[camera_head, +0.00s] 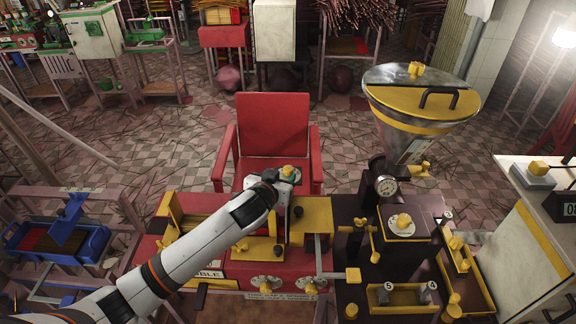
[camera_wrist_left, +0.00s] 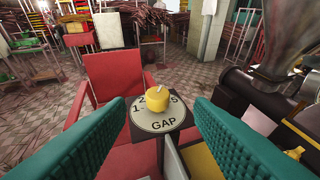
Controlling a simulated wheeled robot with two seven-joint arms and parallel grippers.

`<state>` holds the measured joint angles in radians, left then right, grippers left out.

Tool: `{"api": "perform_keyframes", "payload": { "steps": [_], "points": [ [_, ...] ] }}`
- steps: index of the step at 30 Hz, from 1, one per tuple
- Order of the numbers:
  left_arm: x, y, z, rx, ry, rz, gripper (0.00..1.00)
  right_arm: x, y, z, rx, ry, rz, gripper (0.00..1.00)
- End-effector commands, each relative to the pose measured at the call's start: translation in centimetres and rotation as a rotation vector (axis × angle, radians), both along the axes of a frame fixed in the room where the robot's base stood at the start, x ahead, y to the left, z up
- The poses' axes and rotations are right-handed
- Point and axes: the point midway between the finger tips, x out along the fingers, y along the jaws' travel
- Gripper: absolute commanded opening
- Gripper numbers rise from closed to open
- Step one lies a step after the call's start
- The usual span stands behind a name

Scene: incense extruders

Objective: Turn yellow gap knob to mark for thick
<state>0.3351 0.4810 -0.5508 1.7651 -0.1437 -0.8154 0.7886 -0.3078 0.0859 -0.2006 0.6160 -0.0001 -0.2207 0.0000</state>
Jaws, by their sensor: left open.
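The yellow gap knob (camera_wrist_left: 155,102) sits on a round pale dial plate (camera_wrist_left: 163,125) lettered GAP, with numbers 1, 2 and 5 partly showing around it. A small pale pointer on the knob's top points up and to the right. No mark lettered thick is readable. The knob also shows in the head view (camera_head: 288,170), in front of the red chair. My left gripper (camera_head: 283,181) is at the dial. In the left wrist view, its teal fingers (camera_wrist_left: 159,104) are spread wide on either side of the knob, apart from it. My right gripper is not in view.
A red chair (camera_head: 272,125) stands behind the dial. To the right are a hopper with a yellow rim (camera_head: 420,122), a pressure gauge (camera_head: 386,186) and a dark machine with yellow knobs (camera_head: 403,222). A blue crate (camera_head: 92,243) stands at the left.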

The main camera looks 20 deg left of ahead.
Motion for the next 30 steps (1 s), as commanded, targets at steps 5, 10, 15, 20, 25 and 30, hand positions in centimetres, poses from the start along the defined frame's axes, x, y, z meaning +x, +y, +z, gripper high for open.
{"api": "perform_keyframes", "payload": {
  "steps": [5, 10, 15, 20, 25, 30],
  "points": [
    [3.3, -0.1, -1.2, 0.002, 0.000, 0.001, 0.48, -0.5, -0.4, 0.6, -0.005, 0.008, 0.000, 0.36],
    [5.5, -0.2, -2.2, 0.000, 0.001, 0.001, 0.48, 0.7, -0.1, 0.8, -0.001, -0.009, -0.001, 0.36],
    [6.6, -0.2, -2.7, 0.000, 0.001, 0.001, 0.48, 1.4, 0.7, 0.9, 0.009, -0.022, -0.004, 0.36],
    [7.0, -0.2, -2.9, 0.000, 0.001, 0.000, 0.48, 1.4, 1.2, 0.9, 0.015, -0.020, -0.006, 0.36],
    [6.9, -0.2, -2.9, 0.000, 0.001, 0.000, 0.48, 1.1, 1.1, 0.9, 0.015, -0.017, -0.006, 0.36],
    [6.9, -0.2, -2.9, 0.001, 0.001, 0.000, 0.25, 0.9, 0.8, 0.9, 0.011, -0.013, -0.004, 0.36]
  ]
}}
